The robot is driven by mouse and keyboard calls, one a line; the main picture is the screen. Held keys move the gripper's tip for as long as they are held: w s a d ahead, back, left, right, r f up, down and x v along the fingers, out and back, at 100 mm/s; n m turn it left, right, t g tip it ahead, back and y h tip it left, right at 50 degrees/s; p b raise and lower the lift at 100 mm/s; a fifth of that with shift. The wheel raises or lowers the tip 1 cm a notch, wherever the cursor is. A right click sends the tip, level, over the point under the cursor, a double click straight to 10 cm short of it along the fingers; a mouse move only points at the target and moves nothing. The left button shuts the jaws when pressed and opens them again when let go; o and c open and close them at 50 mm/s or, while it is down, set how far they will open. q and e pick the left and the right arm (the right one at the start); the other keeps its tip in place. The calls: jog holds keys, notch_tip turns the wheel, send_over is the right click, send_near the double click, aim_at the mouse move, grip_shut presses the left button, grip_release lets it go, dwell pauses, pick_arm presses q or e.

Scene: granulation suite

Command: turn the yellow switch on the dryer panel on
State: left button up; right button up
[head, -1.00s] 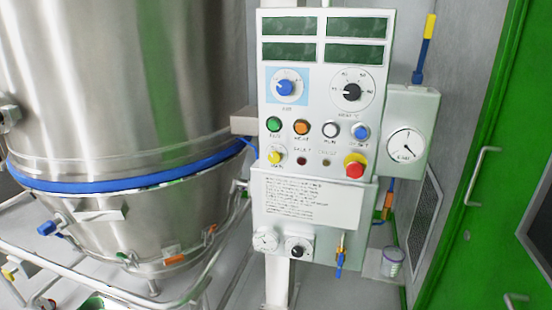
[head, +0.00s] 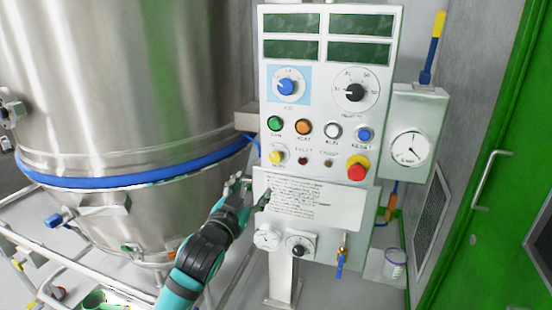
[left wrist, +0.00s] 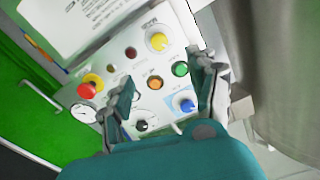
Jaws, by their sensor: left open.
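The dryer panel (head: 345,120) is a white upright box with dark displays, knobs and buttons. The yellow switch (head: 277,157) is a small round knob at its lower left, below the green button; it also shows in the left wrist view (left wrist: 157,42). My left gripper (head: 250,190) is open and empty, just below and left of the yellow switch. In the left wrist view its two fingers (left wrist: 165,88) spread apart, with the yellow switch beyond their tips. I cannot tell whether it touches the panel. My right gripper is not in view.
A red emergency button on a yellow base (head: 357,168) sits at the panel's lower right. A green button (head: 275,123) is just above the switch. The steel dryer vessel (head: 130,80) stands close on the left. A green door (head: 500,180) is at the right.

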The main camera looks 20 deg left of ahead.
aim_at(275, 159)
pick_arm(q)
jog(key=w, duration=0.5)
jog(key=w+p, duration=0.1)
jog(key=w, duration=0.5)
jog(key=w+p, duration=0.1)
jog(key=w, duration=0.5)
jog(key=shift+d+f, duration=0.1)
jog(key=shift+d, duration=0.2)
jog(key=c, duration=1.2)
jog(key=shift+o, duration=0.2)
